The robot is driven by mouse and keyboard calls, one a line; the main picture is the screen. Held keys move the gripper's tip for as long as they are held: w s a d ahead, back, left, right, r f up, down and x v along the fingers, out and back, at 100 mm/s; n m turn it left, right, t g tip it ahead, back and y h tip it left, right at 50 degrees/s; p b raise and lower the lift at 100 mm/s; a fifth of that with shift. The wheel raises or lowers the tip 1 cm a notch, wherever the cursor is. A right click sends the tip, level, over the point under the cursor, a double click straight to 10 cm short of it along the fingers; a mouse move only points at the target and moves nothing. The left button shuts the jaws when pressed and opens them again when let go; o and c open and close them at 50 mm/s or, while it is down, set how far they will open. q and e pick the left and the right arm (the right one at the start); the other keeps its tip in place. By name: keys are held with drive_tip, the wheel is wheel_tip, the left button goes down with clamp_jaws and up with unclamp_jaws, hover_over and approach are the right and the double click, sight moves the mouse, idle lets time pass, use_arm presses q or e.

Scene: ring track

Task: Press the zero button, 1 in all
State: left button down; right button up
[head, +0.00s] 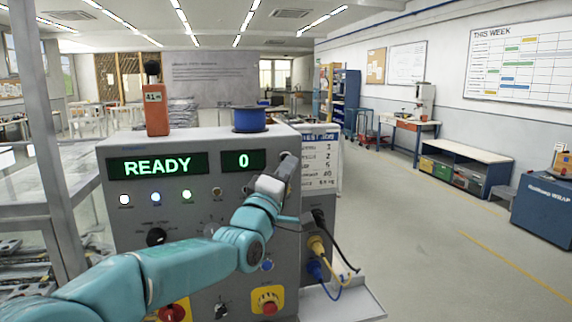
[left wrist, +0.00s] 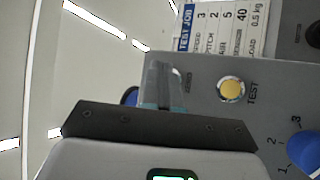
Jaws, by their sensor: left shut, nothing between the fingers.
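The grey test machine (head: 130,220) stands in front of me, with a READY display (head: 157,165) and a second display (head: 243,160) reading 0. My left gripper (head: 286,158) is shut and empty at the upper right of the panel, right of the 0 display. A yellow button marked TEST (left wrist: 231,89) shows apart from the fingers. I cannot make out the zero button; the gripper may cover it. My right gripper is out of view.
A blue spool (head: 250,119) and an orange device (head: 156,110) stand on top of the machine.

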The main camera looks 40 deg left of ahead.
use_arm(q)
drive_tip(key=s+d+b, duration=0.3)
drive_tip(key=shift+s+d, duration=0.15)
drive_tip(key=shift+d, duration=0.25)
idle(0.3)
idle(0.7)
